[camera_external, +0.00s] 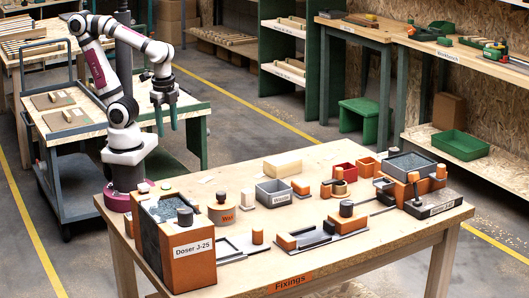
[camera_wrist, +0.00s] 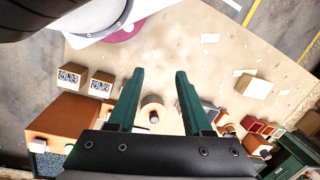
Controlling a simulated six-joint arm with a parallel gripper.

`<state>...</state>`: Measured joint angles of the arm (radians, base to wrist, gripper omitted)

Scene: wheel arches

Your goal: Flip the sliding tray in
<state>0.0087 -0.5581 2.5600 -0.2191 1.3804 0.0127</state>
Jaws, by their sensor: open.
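The orange box labelled Doser J-25 (camera_external: 190,255) stands at the bench's left front. A low grey frame (camera_external: 238,246) lies at its right side, with a small orange knob (camera_external: 257,236) beside it. Another low grey frame with orange blocks (camera_external: 320,235) lies at mid-front, with a dark round knob (camera_external: 346,209) near it. I cannot tell which is the sliding tray. My gripper (camera_external: 167,128) is open and empty, raised at the bench's back left, apart from everything. Its two green fingers show spread in the wrist view (camera_wrist: 160,75).
A second doser (camera_external: 405,170) stands at the right end. The bench's front strip is mostly clear.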

